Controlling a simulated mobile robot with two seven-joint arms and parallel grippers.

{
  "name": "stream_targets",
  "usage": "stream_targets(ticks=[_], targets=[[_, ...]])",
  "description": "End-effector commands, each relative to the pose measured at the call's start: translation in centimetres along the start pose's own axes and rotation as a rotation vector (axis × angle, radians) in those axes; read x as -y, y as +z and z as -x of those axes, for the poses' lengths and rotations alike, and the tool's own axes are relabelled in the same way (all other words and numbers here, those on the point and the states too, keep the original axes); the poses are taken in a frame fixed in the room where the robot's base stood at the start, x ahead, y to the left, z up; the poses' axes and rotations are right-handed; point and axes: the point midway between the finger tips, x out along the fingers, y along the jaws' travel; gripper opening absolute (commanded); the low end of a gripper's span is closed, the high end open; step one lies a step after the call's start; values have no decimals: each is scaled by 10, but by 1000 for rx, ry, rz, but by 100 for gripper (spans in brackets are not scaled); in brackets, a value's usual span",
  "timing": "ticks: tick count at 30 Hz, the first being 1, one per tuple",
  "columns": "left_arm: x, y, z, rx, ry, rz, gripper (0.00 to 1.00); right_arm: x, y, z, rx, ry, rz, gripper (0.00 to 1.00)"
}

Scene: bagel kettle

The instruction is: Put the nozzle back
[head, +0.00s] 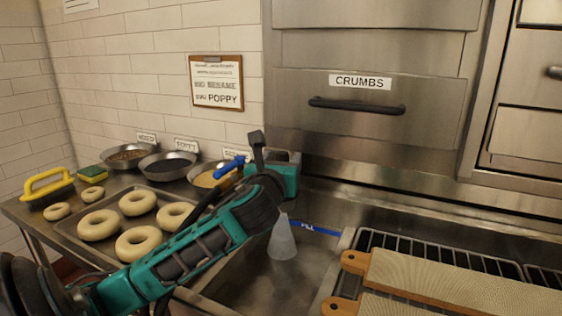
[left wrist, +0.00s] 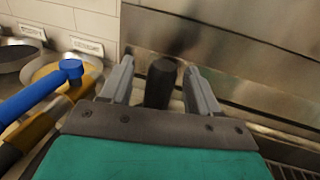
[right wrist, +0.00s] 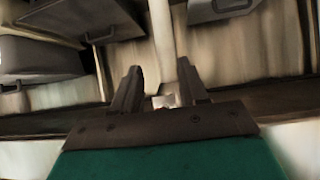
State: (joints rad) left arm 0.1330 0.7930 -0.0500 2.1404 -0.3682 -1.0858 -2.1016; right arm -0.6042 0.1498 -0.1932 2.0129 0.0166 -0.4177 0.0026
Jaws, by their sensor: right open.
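My left gripper (head: 287,158) is over the steel basin. A pale translucent cone (head: 283,240), like spray, hangs below the gripper. The nozzle's lower part is hidden by the gripper. My right gripper (right wrist: 158,88) is open and empty, away from the basin.
A tray (head: 72,228) of bagels and several topping bowls (head: 168,165) are at left, with a yellow-handled brush (head: 47,188). A blue FILL label (head: 315,228) marks the basin (head: 240,285). Wooden-handled boards (head: 440,275) lie over a rack at right. A steel CRUMBS front (head: 365,120) stands behind.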

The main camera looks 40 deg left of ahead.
Motion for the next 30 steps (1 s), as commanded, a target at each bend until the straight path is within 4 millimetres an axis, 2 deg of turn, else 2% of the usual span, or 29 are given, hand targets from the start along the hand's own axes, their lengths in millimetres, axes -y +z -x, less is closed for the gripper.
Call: stream_targets(ticks=[8, 13, 18, 26, 30], targets=[[0, -1, 0, 1, 0, 0, 61, 0, 3, -1, 1, 0, -3, 43], [0, -6, 0, 2, 1, 3, 61, 3, 14, -9, 6, -5, -9, 43], [1, 1, 39, -1, -5, -4, 61, 6, -2, 0, -2, -12, -8, 43], [2, 0, 102, -2, -6, 0, 61, 4, -3, 0, -7, -7, -6, 43], [0, 5, 112, -7, 3, 1, 61, -1, -16, 12, 0, 6, 0, 43]])
